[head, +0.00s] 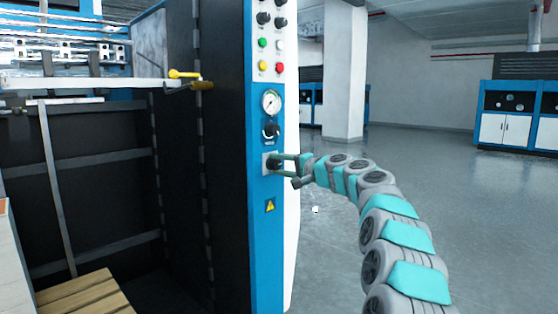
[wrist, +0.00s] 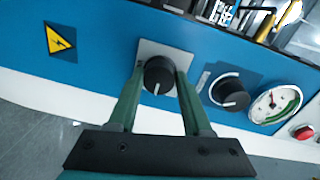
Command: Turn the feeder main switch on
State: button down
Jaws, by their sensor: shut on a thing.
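The feeder main switch (wrist: 158,77) is a black round knob on a grey square plate, low on the blue machine panel. In the wrist view its white mark points down toward my gripper's base. In the head view the switch (head: 271,163) is partly covered by my gripper. My gripper (wrist: 156,80) has its two green fingers on either side of the knob and is shut on it. In the head view my gripper (head: 277,162) reaches the panel from the right.
Above the switch on the blue panel (head: 263,231) are another black knob (head: 271,130), a pressure gauge (head: 271,102) and several coloured buttons. A yellow warning sign (head: 270,205) is below. A yellow-handled lever (head: 184,74) juts out at left. The floor at right is clear.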

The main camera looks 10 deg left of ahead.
dwell(0.4)
jog(key=shift+r, duration=0.1)
jog(key=shift+c, duration=1.7)
grip_release()
jog(key=b+v, duration=0.1)
jog(key=v, duration=0.6)
jog(key=shift+s+d, duration=0.2)
jog(key=shift+d, duration=0.15)
